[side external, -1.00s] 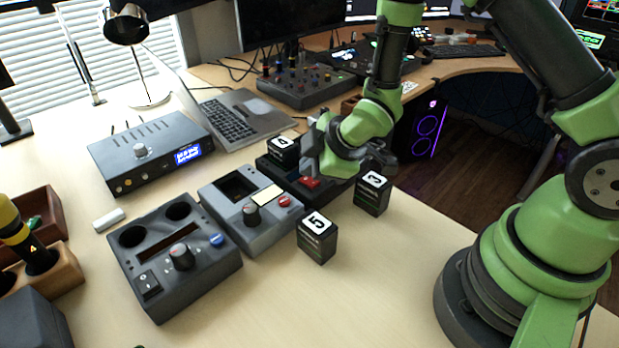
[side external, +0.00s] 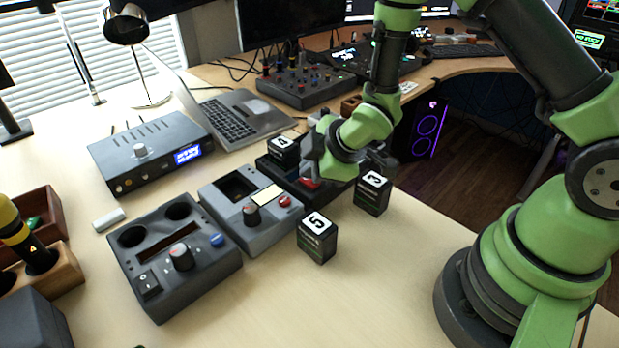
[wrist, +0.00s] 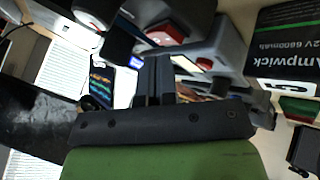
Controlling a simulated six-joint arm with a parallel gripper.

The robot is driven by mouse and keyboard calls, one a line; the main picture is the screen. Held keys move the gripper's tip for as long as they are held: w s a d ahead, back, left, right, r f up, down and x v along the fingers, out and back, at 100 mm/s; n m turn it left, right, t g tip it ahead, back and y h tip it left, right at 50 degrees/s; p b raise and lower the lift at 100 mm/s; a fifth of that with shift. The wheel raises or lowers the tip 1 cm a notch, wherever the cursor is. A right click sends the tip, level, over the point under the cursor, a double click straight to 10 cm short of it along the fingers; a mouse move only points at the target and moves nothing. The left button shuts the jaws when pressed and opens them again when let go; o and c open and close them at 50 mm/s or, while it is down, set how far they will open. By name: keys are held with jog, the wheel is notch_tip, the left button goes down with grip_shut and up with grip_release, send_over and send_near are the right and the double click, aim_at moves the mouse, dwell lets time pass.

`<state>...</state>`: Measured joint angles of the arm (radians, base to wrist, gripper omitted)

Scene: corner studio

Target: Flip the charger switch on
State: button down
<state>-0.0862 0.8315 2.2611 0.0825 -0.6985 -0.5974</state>
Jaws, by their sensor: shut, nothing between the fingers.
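The dark charger box (side external: 269,170) stands behind the grey box, with the battery marked 4 (side external: 284,151) standing in its left part. Its red rocker switch (side external: 309,184) shows at the front, partly covered by my gripper. My gripper (side external: 314,172) points down right at the switch, with its fingers shut and empty. I cannot tell whether the tips touch the switch or which way it is tipped. In the wrist view my shut fingers (wrist: 153,82) show in the middle, with a red switch (wrist: 166,34) just beyond them.
Batteries marked 5 (side external: 317,240) and 3 (side external: 372,194) stand on the table close in front of the charger. The grey box (side external: 228,214) with a red button is beside it, then a dark box (side external: 150,232) with a knob.

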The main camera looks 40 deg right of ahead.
jog(key=shift+f, duration=0.5)
dwell(0.5)
jog(key=shift+r, duration=0.8)
notch_tip(320, 180, up, 6)
dwell(0.5)
